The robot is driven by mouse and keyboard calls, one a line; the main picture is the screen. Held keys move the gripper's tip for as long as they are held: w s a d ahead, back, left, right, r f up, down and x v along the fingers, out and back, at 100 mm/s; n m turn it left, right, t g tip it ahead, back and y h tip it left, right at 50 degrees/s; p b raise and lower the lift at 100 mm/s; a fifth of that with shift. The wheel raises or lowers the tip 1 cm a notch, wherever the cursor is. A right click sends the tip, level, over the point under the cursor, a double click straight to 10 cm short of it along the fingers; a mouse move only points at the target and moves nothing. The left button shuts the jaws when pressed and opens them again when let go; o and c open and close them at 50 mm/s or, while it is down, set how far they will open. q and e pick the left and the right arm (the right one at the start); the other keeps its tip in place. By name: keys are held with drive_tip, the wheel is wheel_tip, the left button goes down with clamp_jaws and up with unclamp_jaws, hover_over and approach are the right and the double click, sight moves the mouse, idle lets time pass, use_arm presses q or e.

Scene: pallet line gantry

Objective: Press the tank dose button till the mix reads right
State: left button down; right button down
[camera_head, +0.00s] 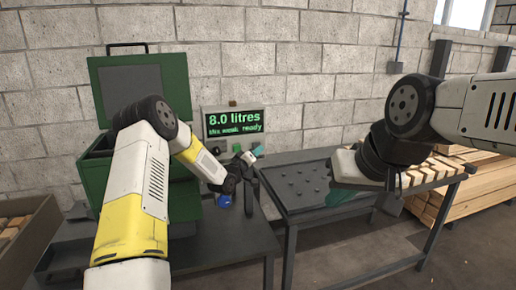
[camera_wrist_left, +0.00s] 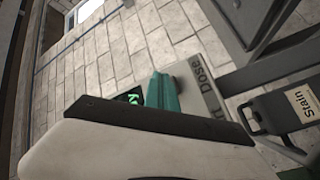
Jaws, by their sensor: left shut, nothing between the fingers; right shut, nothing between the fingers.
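The tank display (camera_head: 235,123) on the block wall reads "8.0 litres" in green. The smaller line below ends in "ready"; its first words are hard to read. A green button (camera_head: 237,147) shows just under it. In the left wrist view the teal fingers (camera_wrist_left: 163,94) are beside a grey panel lettered "Dose" (camera_wrist_left: 203,82); the dose button is not clearly visible and contact cannot be told. My right gripper (camera_head: 343,196) is shut and empty over the right table.
A green cabinet (camera_head: 180,85) with a raised lid stands behind my left arm. A dark container labelled "Stain" (camera_wrist_left: 285,108) shows in the left wrist view. A blue object (camera_head: 224,201) lies on the left bench. Timber (camera_head: 465,190) is stacked at the right.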

use_arm(q)
drive_tip(key=shift+w, duration=0.15)
idle(0.4)
drive_tip(key=shift+w+a, duration=0.1)
drive_tip(key=shift+w, duration=0.15)
drive_tip(key=shift+w+a, duration=0.2)
drive_tip(key=shift+w, duration=0.3)
idle(0.7)
idle(0.3)
drive_tip(key=shift+s+d, duration=0.3)
drive_tip(key=shift+s, duration=0.6)
drive_tip(key=shift+s+d, duration=0.25)
drive_tip(key=shift+s, duration=0.55)
drive_tip(key=shift+s+d, duration=0.25)
drive_tip(key=shift+s, duration=0.55)
drive_tip(key=shift+s+d, duration=0.25)
drive_tip(key=shift+s, duration=0.55)
